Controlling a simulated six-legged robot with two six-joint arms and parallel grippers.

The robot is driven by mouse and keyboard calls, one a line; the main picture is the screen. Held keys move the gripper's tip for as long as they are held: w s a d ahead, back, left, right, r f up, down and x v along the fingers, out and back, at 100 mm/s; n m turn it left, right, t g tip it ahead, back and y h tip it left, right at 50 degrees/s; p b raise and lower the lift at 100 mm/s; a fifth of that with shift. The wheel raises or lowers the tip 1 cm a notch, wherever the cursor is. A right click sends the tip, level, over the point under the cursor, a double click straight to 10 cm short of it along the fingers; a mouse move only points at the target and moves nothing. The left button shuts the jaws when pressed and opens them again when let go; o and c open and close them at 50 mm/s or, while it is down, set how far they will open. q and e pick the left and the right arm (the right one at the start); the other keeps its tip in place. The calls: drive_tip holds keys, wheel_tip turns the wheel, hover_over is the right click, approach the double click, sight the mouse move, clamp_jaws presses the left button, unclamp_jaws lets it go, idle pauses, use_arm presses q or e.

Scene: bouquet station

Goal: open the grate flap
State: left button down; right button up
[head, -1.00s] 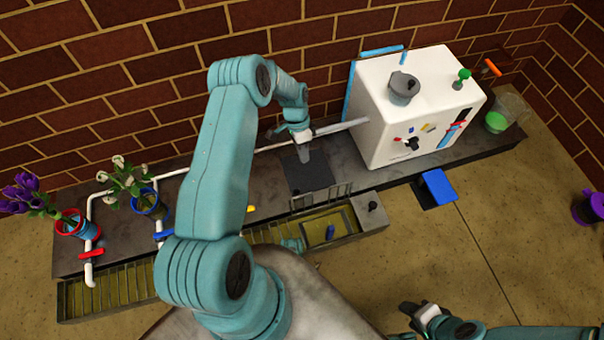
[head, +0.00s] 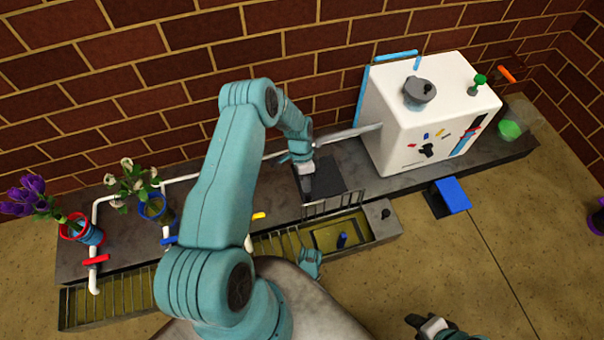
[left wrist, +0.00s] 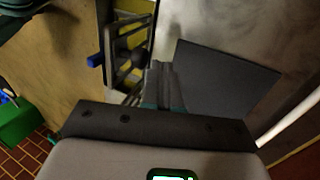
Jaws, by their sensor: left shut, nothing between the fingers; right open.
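The grate flap (head: 334,203), a panel of thin grey bars, stands raised at the counter-side edge of the trough opening (head: 368,235). A small blue peg (head: 342,240) shows in that opening. In the left wrist view the flap (left wrist: 120,75) is to the left of the fingers, with the blue peg (left wrist: 94,60) beyond it. My left gripper (head: 307,193) points down over the dark square plate (head: 343,174), behind the flap; its fingers (left wrist: 160,80) are shut and empty. Contact with the flap cannot be told. My right gripper (head: 425,326) is open and empty at lower right.
A large white box (head: 405,130) stands on the counter right of the plate. Purple flowers in a red pot (head: 75,228) and white flowers in a blue pot (head: 153,207) stand at left by white pipes. A blue pedal (head: 452,195) lies on the floor.

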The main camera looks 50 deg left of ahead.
use_arm(q)
drive_tip(key=shift+s+d, duration=0.2)
drive_tip(key=shift+d, duration=0.1)
use_arm(e)
drive_tip(key=shift+w, duration=0.1)
use_arm(q)
drive_tip(key=shift+s+d+r+p, duration=0.3)
drive_tip(key=shift+s+d+p, duration=0.05)
drive_tip(key=shift+d, duration=0.25)
drive_tip(key=shift+s+d+r+p, duration=0.3)
drive_tip(key=shift+d, duration=0.25)
drive_tip(key=shift+f, duration=0.1)
use_arm(e)
drive_tip(key=shift+s+r, duration=0.4)
drive_tip(key=shift+r, duration=0.2)
use_arm(q)
drive_tip(key=p+v, duration=0.5)
drive_tip(key=v, duration=1.1)
drive_tip(key=shift+a, duration=0.15)
use_arm(e)
drive_tip(key=shift+g, duration=0.3)
drive_tip(key=r, duration=0.3)
drive_tip(key=s+a+r, duration=0.1)
drive_tip(key=shift+r, duration=0.3)
use_arm(q)
drive_tip(key=shift+w, duration=0.15)
